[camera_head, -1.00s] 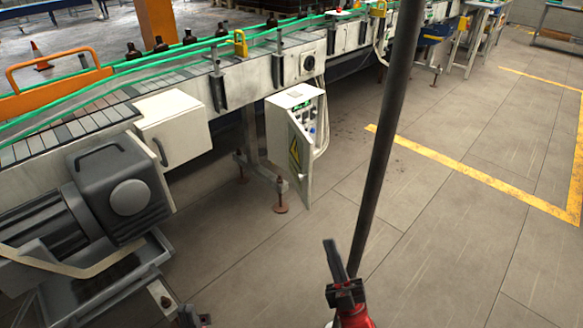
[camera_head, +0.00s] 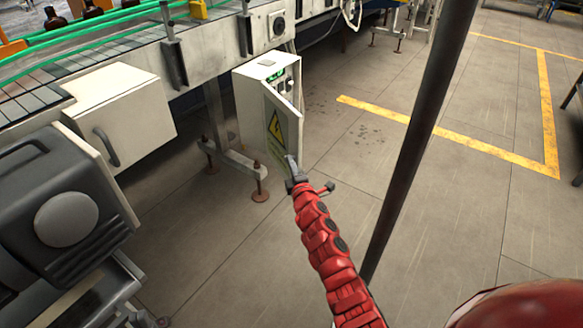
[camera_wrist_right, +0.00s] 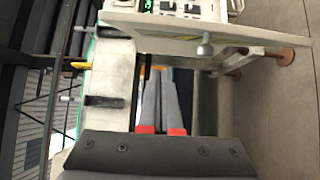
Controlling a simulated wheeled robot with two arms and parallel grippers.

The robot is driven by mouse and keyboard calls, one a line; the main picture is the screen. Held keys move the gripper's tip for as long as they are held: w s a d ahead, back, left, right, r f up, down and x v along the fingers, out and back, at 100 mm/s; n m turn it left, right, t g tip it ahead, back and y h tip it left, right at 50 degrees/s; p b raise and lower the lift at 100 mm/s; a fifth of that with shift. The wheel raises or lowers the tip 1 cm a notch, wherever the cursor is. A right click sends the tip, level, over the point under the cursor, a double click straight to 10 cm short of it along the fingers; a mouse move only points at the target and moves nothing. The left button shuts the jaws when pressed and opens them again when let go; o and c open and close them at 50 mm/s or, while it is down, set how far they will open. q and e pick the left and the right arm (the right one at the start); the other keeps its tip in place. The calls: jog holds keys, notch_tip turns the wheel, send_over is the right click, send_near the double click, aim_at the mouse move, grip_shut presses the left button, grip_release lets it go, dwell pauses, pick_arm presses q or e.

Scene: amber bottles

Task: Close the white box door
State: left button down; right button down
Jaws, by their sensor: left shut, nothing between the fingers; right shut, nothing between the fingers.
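The white box (camera_head: 248,100) hangs below the conveyor, with a green-lit display and buttons on it. Its door (camera_head: 283,128), with a yellow warning sign, stands open at an angle. In the right wrist view, the door (camera_wrist_right: 265,38) is seen nearly edge-on, with a small round knob in front of it. My right gripper (camera_head: 291,165), on the red arm, is by the door's lower edge; whether it touches is unclear. In the right wrist view, the gripper's fingers (camera_wrist_right: 160,78) are together and empty, below the door panel. My left gripper is not visible.
A dark pole (camera_head: 420,130) stands right of my arm. A white cabinet (camera_head: 120,112) and a grey motor unit (camera_head: 60,205) are at left. Rusty support feet (camera_head: 260,190) stand under the conveyor (camera_head: 215,45).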

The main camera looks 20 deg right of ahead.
aim_at(296, 148)
jog(key=shift+w+d+b, duration=0.2)
jog(key=shift+w+d, duration=0.45)
jog(key=shift+w, duration=0.5)
jog(key=shift+w+d+b, duration=0.15)
jog(key=shift+w+d, duration=0.55)
jog(key=shift+w, duration=0.4)
jog(key=shift+w+d+b, duration=0.2)
jog(key=shift+w+d, duration=0.45)
jog(key=shift+w, duration=0.5)
